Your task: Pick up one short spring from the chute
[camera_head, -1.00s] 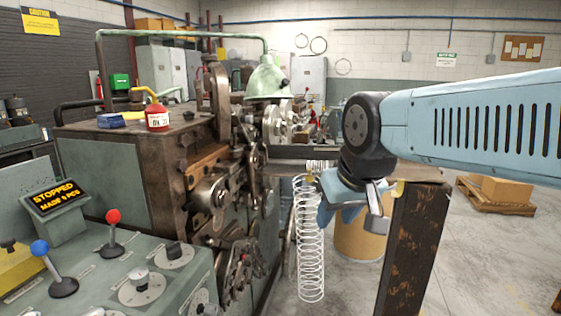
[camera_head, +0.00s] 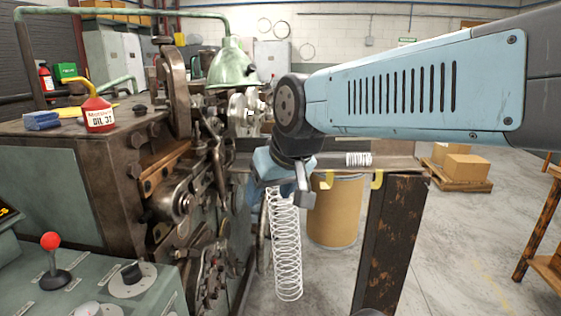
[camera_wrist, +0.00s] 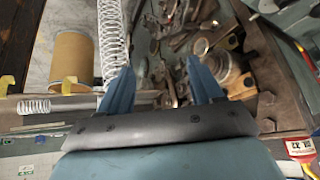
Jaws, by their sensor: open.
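A short white coil spring (camera_head: 358,159) lies on its side on the metal chute (camera_head: 405,164), right of my gripper in the head view. It also shows at the left of the wrist view (camera_wrist: 33,106), outside the jaws. My gripper (camera_head: 257,192) is at the chute's machine end, seen from the side. In the wrist view its two blue fingers (camera_wrist: 160,80) are apart, with machine parts behind the gap. A long white spring (camera_head: 286,250) hangs below the gripper in the head view; its top is hidden. In the wrist view it runs up beside the left finger (camera_wrist: 111,40).
The coiling machine (camera_head: 95,185) stands close on the left, with exposed levers and wheels. A tan drum (camera_head: 335,212) stands behind the chute. A rusty post (camera_head: 388,240) supports the chute's right end. A control panel with a red-knobbed lever (camera_head: 50,241) is at lower left.

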